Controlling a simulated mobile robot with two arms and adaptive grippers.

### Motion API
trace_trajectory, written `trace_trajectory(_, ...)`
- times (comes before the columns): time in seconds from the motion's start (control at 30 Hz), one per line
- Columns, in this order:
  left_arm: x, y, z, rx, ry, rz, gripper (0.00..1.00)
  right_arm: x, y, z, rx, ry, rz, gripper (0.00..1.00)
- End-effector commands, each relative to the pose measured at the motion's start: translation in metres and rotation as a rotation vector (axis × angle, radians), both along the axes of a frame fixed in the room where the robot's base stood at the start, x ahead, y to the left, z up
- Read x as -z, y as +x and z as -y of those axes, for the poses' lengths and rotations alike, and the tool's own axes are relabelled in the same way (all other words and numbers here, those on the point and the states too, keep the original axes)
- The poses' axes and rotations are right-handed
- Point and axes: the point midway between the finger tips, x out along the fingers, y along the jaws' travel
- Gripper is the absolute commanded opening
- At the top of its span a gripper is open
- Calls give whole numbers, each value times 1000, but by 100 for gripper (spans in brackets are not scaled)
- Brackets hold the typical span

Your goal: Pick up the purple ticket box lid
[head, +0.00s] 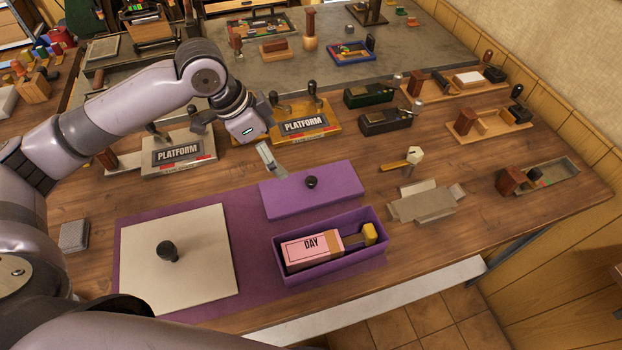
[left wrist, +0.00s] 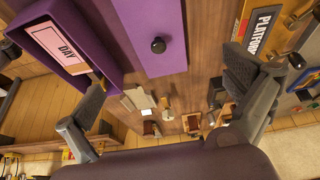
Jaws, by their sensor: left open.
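The purple ticket box lid (head: 325,190) lies flat behind the open purple ticket box, with a black knob on top. The lid also shows in the left wrist view (left wrist: 135,22), its knob between and beyond my fingers. The purple ticket box (head: 284,265) holds a pink DAY ticket block (head: 310,250) and a yellow-ended piece. My left gripper (head: 270,162) is open and empty, above and just behind the lid's back left corner. In the left wrist view its two fingers (left wrist: 165,132) are spread wide. My right gripper is not in view.
A cream lid with a black knob (head: 205,265) lies on the purple mat (head: 250,300) at the left. PLATFORM devices (head: 302,127) stand behind my left gripper. A grey folded carton (head: 425,204) and a small hammer-like tool (head: 398,165) lie right of the lid.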

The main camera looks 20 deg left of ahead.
Motion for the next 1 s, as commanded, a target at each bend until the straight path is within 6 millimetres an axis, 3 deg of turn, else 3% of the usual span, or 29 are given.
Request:
trace_trajectory(0.2,42,9,17,4,-1,-7,100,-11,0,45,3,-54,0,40)
trace_trajectory(0.3,62,14,24,4,0,-7,100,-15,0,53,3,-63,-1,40)
trace_trajectory(0.5,92,21,33,3,1,-6,100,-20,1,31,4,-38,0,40)
trace_trajectory(0.63,100,23,36,4,2,-3,100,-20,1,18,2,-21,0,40)
trace_trajectory(0.77,109,25,41,4,1,-5,100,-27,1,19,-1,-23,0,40)
trace_trajectory(1.0,141,32,52,3,2,-5,100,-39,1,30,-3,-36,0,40)
